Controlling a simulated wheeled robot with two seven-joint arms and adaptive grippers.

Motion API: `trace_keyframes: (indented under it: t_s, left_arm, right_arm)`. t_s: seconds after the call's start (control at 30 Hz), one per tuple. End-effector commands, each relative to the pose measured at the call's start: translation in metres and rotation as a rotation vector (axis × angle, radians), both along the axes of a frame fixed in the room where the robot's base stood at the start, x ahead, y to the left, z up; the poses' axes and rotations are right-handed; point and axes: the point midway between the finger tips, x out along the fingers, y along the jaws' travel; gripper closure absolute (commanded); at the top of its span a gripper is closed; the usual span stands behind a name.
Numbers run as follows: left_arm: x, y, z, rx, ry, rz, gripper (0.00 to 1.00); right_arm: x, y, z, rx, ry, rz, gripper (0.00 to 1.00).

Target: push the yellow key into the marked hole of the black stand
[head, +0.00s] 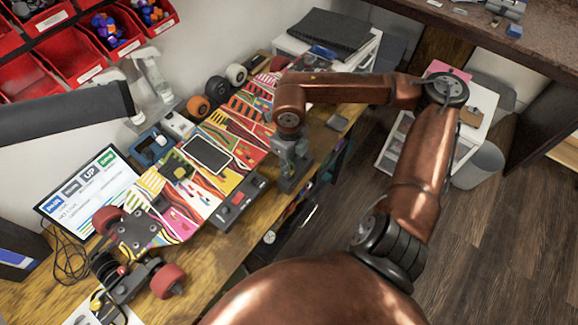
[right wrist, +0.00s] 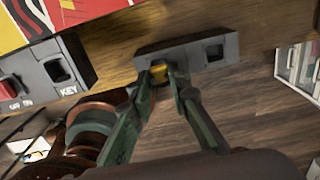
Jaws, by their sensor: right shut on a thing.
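My right gripper (right wrist: 160,76) is shut on the yellow key (right wrist: 159,70); little more than the key's top shows between the fingertips. They are at the left part of a dark block (right wrist: 190,50) with an open square hole at its right end. I cannot tell how deep the key sits there. Left of it, a dark stand (right wrist: 78,50) has a square hole (right wrist: 58,70) marked KEY and a red switch. In the head view, this stand (head: 236,205) lies at the board's edge and my right gripper (head: 291,160) points down beside it.
The colourful skateboard (head: 180,190) with a phone-like panel (head: 207,153) lies along the wooden bench (head: 240,232). A monitor (head: 88,192), bottles (head: 150,75) and loose wheels (head: 218,88) stand around it. Open floor (head: 480,240) lies right of the bench.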

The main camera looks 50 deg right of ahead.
Motion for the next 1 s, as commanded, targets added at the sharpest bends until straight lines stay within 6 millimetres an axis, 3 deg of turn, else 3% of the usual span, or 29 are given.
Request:
trace_keyframes:
  t_s: [1.0]
  left_arm:
    - [-0.0031,0.0001,-0.0057,0.0,0.005,0.0,0.6]
  right_arm:
    - [0.0,-0.0001,-0.0079,0.0,0.001,0.0,1.0]
